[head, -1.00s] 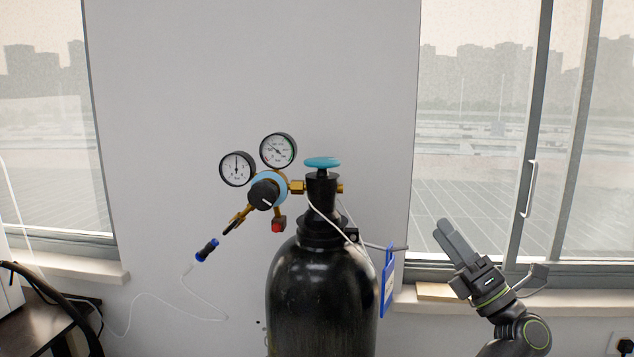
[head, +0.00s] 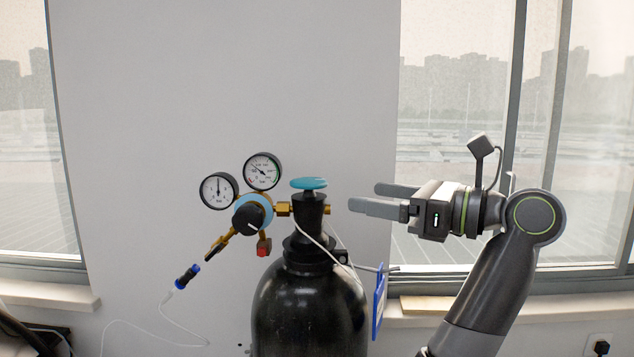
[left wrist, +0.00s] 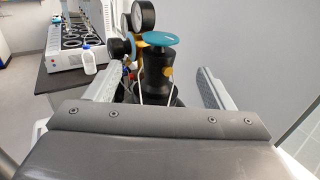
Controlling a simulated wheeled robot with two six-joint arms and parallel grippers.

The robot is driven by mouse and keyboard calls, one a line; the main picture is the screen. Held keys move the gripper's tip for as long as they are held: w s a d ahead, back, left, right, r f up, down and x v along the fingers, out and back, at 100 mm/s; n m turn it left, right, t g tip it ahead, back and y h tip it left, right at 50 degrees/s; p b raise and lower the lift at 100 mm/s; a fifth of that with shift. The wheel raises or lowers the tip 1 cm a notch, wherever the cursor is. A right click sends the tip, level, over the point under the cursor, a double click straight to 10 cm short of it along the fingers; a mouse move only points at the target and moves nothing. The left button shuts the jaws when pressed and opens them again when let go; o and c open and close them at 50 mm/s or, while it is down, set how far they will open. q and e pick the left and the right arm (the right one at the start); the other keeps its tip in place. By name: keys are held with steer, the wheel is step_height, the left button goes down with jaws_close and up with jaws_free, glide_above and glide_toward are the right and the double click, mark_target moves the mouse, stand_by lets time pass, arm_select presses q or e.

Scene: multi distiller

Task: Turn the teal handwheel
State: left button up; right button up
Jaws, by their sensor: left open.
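The teal handwheel (head: 309,183) sits flat on top of the black gas cylinder's valve (head: 310,212). It also shows in the left wrist view (left wrist: 158,39), ahead and above the middle. My left gripper (head: 366,197) is open and empty, pointing left, to the right of the handwheel and slightly lower, with a gap between them in the head view. In the left wrist view its two fingers stand on either side of the valve. My right gripper is not in view.
Two round gauges (head: 218,190) and (head: 262,171) and a black regulator knob (head: 249,217) are left of the valve. A blue tag (head: 379,303) hangs at the cylinder's right side. A white bottle (left wrist: 88,60) and instrument stand on a dark table. The wall above is clear.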

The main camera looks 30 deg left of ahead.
mark_target(317, 188)
arm_select(q)
steer(key=a+p, duration=0.2)
steer(key=a, duration=0.9)
steer(key=shift+s+p, duration=0.1)
steer(key=shift+p, duration=0.3)
steer(key=c, duration=0.9)
